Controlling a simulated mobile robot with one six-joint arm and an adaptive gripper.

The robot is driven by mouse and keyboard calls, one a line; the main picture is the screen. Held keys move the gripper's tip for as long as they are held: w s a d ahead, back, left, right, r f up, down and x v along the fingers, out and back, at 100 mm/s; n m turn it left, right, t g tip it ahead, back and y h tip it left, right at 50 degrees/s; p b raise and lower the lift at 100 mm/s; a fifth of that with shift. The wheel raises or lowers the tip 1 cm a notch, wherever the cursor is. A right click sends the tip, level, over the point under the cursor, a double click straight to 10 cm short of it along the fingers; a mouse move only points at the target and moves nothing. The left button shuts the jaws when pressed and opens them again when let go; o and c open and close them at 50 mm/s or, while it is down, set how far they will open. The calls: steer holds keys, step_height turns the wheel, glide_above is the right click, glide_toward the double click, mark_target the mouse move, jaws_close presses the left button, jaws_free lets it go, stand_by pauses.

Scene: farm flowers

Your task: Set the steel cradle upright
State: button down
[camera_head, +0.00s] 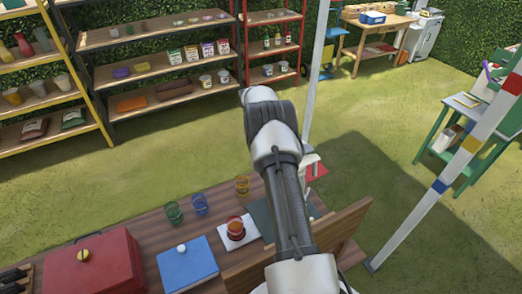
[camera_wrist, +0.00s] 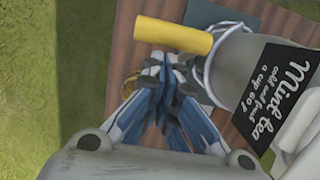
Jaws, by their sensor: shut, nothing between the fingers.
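My gripper (camera_wrist: 162,68) is shut and empty in the wrist view, with its blue-and-grey fingers together above the wooden table top. A pale bent wire or thin rim (camera_wrist: 210,72), possibly part of the steel cradle, shows just right of the fingertips. I cannot tell whether it is upright. A yellow cylinder (camera_wrist: 172,35) lies across the view just beyond the fingertips. A large grey rounded body (camera_wrist: 240,60) is to the right, partly behind a black "Mint tea" sign (camera_wrist: 283,88). In the head view my arm hides the area around the gripper.
The table holds a red box (camera_head: 95,268), a blue box (camera_head: 187,266), green (camera_head: 174,212), blue (camera_head: 200,205) and yellow (camera_head: 242,186) cups, and a red cup (camera_head: 236,228) on a white mat. A wooden board (camera_head: 335,235) stands at the right. Shelves (camera_head: 150,70) are behind; grass lies between.

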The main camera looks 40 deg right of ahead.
steer(key=shift+s+d, duration=0.2)
steer(key=shift+d, duration=0.5)
steer(key=shift+d+r, duration=0.1)
steer(key=shift+d, duration=0.1)
steer(key=a+v, duration=0.1)
steer(key=v, duration=0.8)
steer(key=shift+w+a, duration=0.15)
steer(key=shift+a, duration=0.1)
stand_by(0.6)
